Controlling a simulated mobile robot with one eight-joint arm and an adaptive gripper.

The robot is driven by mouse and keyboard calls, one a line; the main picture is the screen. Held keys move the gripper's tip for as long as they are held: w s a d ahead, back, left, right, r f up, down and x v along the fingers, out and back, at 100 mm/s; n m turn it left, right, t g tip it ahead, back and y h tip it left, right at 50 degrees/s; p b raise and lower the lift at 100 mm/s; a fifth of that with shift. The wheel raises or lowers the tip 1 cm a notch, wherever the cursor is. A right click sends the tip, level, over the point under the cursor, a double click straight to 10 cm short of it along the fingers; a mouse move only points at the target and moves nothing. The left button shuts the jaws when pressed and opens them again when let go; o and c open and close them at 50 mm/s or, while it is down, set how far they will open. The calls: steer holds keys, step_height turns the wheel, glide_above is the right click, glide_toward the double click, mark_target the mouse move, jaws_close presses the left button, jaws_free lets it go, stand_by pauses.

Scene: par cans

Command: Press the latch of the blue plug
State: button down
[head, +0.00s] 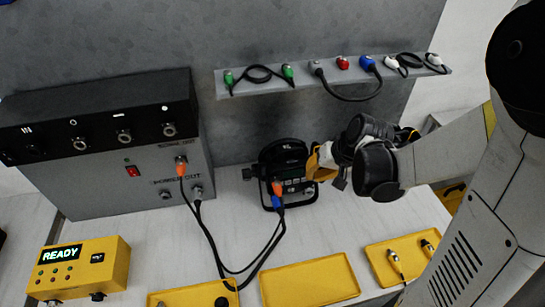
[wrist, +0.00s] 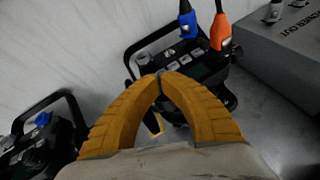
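A blue plug (head: 277,201) is seated in the black par can (head: 283,151) on the table, just below an orange plug (head: 277,187). In the wrist view the blue plug (wrist: 188,24) stands beside the orange plug (wrist: 220,32) at the par can's panel. Its latch is too small to make out. My gripper (wrist: 158,77) has its yellow fingertips together in front of the panel, with nothing seen between them, apart from the blue plug. In the head view my gripper (head: 318,162) is at the par can's right side, partly hidden by my wrist.
A grey power box (head: 130,181) stands left, with cables running to the par can. A shelf (head: 300,85) above holds several plugs, one blue (head: 367,63). Yellow trays (head: 308,281) lie in front. Another dark device with a blue part (wrist: 43,118) shows in the wrist view.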

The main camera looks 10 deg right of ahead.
mark_target(281, 199)
steer(key=shift+w+d+f, duration=0.2)
steer(key=shift+f, duration=0.15)
steer(key=shift+a, duration=0.1)
steer(key=a+f+b, duration=0.5)
steer(key=a+f, duration=0.1)
stand_by(0.4)
steer(key=shift+a+f, duration=0.1)
steer(key=shift+f, duration=0.1)
stand_by(1.3)
steer(key=shift+a+f+b, duration=0.2)
steer(key=shift+a+b, duration=0.05)
steer(key=shift+b, duration=0.15)
